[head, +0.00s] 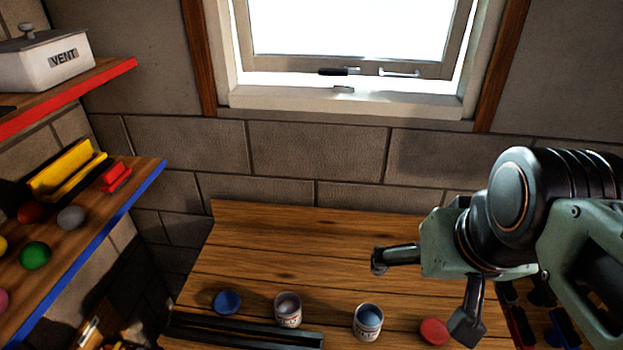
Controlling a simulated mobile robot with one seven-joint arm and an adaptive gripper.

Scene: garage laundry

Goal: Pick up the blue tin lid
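The blue tin lid (227,301) is a small round disc lying on the wooden bench top (300,255), toward its left front in the head view. My gripper (423,293) is at the right, above the bench. Its two dark fingers are spread wide apart, with nothing between them. It is well to the right of the blue lid and apart from it. A labelled tin (288,312) stands just right of the blue lid, and a second tin (368,322) with a bluish top stands further right. A red lid (434,331) lies below my gripper in the picture.
A dark rail or tray (245,333) runs along the bench front, close below the blue lid. Shelves with a blue edge (90,262) and a red edge (70,97) hold coloured items at the left. A window sill (345,101) is behind. The bench's back middle is clear.

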